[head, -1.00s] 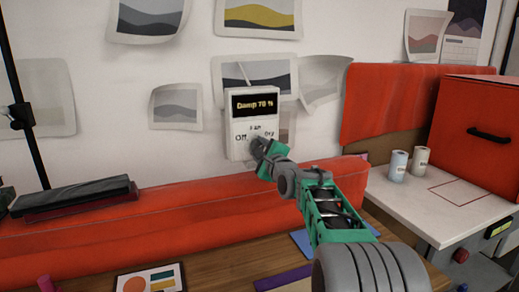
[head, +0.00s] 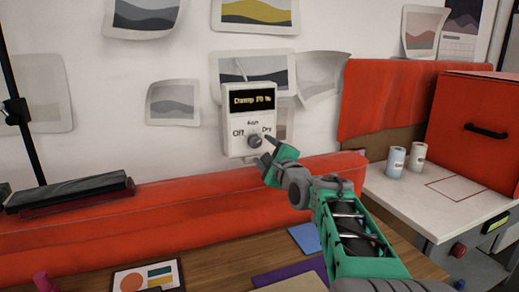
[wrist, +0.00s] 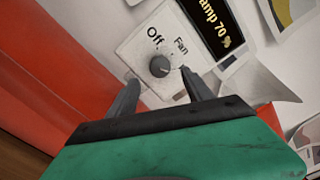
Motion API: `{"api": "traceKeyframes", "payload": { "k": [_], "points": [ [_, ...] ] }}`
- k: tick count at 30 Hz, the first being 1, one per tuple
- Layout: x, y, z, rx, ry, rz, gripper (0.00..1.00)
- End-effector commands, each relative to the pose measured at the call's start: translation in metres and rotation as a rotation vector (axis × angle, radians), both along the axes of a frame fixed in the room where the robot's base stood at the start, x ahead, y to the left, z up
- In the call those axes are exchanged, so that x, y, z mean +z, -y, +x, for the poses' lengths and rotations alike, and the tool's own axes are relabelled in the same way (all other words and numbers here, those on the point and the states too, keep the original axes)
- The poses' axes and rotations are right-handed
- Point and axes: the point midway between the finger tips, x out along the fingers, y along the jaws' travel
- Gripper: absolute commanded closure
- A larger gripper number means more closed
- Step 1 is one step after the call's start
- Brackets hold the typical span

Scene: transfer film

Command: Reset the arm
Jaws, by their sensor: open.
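A white control box (head: 236,118) hangs on the wall with a dark display (head: 250,99) reading about "Damp 70 %". Below it is a grey knob (head: 254,141) with the labels Off, Fan and Dry around it. My gripper (head: 270,143) is just right of the knob in the head view. In the wrist view my gripper (wrist: 159,77) is open, with its two dark fingers apart and the knob (wrist: 159,66) showing beyond the gap between their tips. The fingers hold nothing. The Dry label is hidden in the wrist view.
A red padded ledge (head: 130,222) runs along the wall below the box. A red case (head: 475,125) and two small canisters (head: 396,162) stand on the white counter (head: 400,195) at right. Paper prints hang around the box.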

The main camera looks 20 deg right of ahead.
Motion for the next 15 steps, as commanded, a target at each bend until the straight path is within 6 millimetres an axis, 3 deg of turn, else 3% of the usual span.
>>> {"api": "traceKeyframes", "payload": {
  "k": [3, 15],
  "points": [
    [-0.0008, -0.0007, -0.0085, 0.000, -0.001, 0.000, 0.41],
    [-0.0019, -0.0054, -0.0098, 0.006, -0.018, -0.027, 0.41]
  ]
}}
